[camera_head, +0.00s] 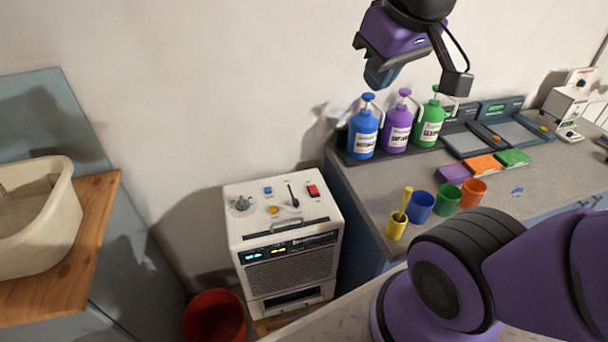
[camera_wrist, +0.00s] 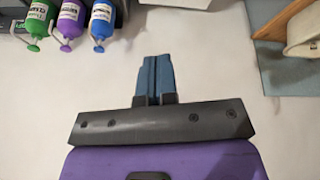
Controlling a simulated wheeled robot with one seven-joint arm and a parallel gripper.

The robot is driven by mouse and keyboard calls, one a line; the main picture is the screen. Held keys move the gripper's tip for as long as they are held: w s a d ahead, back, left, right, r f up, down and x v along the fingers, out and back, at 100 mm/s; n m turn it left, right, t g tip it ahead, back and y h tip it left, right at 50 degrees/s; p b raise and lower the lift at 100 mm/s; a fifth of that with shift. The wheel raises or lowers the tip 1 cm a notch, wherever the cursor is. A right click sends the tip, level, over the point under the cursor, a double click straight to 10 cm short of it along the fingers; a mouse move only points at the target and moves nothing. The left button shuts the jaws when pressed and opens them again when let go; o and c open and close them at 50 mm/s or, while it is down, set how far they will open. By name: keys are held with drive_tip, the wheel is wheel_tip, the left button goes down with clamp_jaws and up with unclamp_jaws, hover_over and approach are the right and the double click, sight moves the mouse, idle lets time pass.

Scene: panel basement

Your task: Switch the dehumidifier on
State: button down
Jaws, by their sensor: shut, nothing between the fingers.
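The dehumidifier (camera_head: 285,244) is a white box standing low between two work surfaces. Its top carries a grey knob (camera_head: 242,203), a blue button (camera_head: 268,190), a yellow button (camera_head: 273,209), a black lever (camera_head: 292,196) and a red switch (camera_head: 313,190). Small cyan and yellow lights show on its front panel. My gripper (camera_head: 380,76) is high above and right of it, well apart, in front of the wall. In the wrist view its blue fingers (camera_wrist: 153,78) are together with nothing between them. A pale edge at the top of the wrist view is too cut off to identify.
At right, a counter (camera_head: 375,205) holds blue, purple and green pump bottles (camera_head: 397,128), several coloured cups (camera_head: 446,198) and trays. At left, a pale basin (camera_head: 35,235) sits on a wooden top (camera_head: 85,245). A red bucket (camera_head: 214,318) stands by the dehumidifier. Space above it is clear.

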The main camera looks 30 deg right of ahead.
drive_tip(key=w+d+f+n+g, duration=0.15)
drive_tip(key=w+f+n, duration=0.25)
drive_tip(key=w, duration=0.7)
drive_tip(key=n+g, duration=0.4)
drive_tip(key=n, duration=0.3)
hover_over(315, 192)
drive_tip(key=s, duration=0.1)
wheel_tip(315, 192, down, 16)
drive_tip(key=f+n, duration=0.1)
drive_tip(key=f, duration=0.7)
drive_tip(key=w+f+n, duration=0.1)
drive_tip(key=f, duration=0.8)
drive_tip(key=f+n+g, duration=0.1)
drive_tip(key=f, duration=0.7)
drive_tip(key=shift+w+f+n+y, duration=0.35)
drive_tip(key=shift+f+n+y, duration=0.05)
